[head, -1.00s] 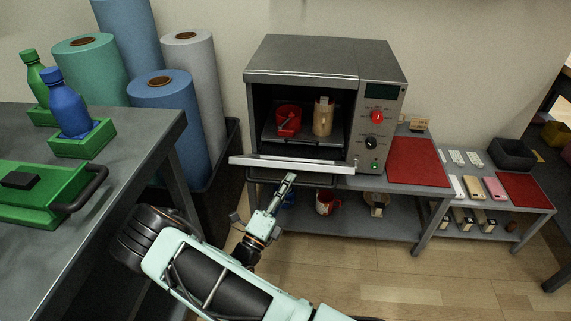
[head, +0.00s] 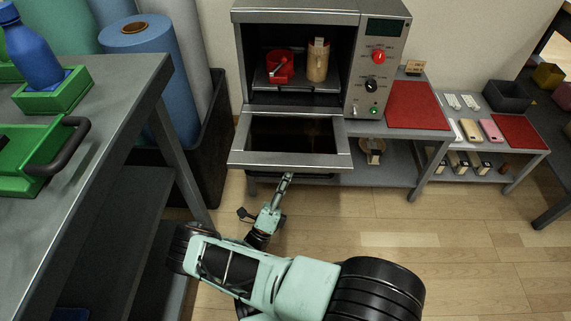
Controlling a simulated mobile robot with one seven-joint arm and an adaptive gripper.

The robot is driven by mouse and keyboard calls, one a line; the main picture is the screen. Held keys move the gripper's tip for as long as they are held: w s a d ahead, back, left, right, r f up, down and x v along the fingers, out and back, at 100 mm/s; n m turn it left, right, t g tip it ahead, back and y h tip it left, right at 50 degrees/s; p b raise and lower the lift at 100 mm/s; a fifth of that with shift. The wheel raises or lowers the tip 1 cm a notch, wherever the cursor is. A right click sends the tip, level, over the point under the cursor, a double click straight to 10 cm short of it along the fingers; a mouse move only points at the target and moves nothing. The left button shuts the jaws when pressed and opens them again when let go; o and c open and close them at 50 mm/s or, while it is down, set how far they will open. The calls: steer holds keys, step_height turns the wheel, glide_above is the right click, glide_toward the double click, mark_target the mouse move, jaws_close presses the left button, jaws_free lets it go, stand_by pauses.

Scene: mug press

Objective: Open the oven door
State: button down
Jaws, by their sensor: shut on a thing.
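The oven (head: 296,11) stands at the back with its front open. Its door (head: 285,160) is swung down and out, with the inner face and dark window showing. Inside the oven, a red mug (head: 279,68) and a tan mug (head: 318,62) stand on a rack.
The control panel (head: 378,70) is on the oven's right. A red mat (head: 416,105) lies on the bench beside it. A grey workbench (head: 115,100) with a green box and a blue bottle stands close on the left. Wooden floor (head: 440,250) is clear at the front right.

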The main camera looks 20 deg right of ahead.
steer(key=shift+s+f+m+h, duration=0.1)
steer(key=shift+f+m+h, duration=0.2)
steer(key=shift+f, duration=0.25)
steer(key=c, duration=2)
jaws_free()
steer(key=shift+o, duration=0.2)
steer(key=shift+a+f, duration=0.15)
steer(key=shift+f, duration=0.05)
steer(key=s+a, duration=0.8)
steer(key=a, duration=0.1)
steer(key=shift+a+f, duration=0.25)
steer(key=shift+a, duration=0.1)
